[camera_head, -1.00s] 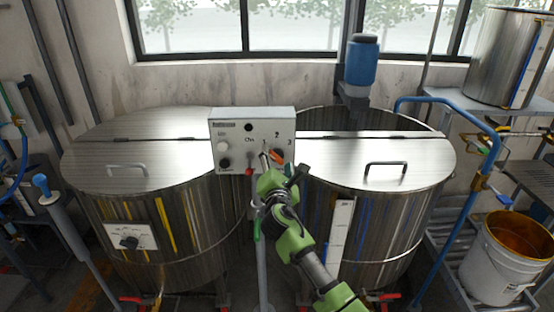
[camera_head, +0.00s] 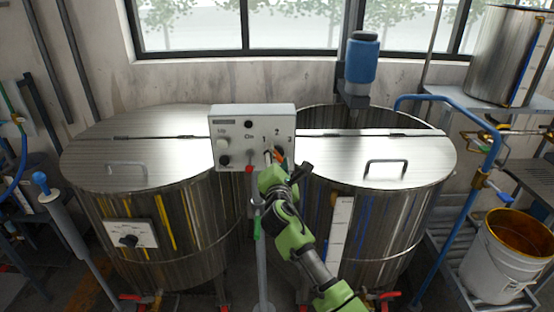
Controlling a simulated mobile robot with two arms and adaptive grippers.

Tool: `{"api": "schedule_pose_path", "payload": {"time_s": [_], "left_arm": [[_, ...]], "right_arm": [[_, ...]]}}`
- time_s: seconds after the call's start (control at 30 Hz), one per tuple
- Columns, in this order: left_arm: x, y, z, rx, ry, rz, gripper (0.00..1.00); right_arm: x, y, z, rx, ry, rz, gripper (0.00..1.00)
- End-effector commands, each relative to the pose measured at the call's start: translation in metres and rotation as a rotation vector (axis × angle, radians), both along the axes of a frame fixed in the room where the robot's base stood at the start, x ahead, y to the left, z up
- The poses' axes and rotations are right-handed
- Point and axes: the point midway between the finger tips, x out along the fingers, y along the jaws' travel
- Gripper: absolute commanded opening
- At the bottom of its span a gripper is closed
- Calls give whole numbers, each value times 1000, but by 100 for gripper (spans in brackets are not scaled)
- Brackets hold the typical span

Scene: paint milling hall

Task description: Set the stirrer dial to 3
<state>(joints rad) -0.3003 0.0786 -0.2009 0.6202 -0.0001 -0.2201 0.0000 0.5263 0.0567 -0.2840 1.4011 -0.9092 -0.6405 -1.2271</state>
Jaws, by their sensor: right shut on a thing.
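A grey control box (camera_head: 229,112) stands on a post between the two steel vats. Its front carries the numbers 1, 2 and 3 around the stirrer dial at its right side. My right gripper (camera_head: 274,157) is at that dial and shut on it. The fingers cover most of the dial, so its exact setting cannot be read. A small orange part (camera_head: 280,152) shows between the fingers and the numbers. My left gripper is not in view.
The left vat (camera_head: 100,180) has another dial. A blue pipe (camera_head: 455,103) and white bucket (camera_head: 500,265) stand at right.

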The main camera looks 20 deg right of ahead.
Motion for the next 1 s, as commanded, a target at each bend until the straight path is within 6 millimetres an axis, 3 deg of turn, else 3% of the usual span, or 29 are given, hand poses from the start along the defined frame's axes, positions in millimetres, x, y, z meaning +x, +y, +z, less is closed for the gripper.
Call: {"api": "schedule_pose_path", "payload": {"time_s": [1.0], "left_arm": [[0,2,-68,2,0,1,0]], "right_arm": [[-2,-6,-8,903,-257,0,20]]}}
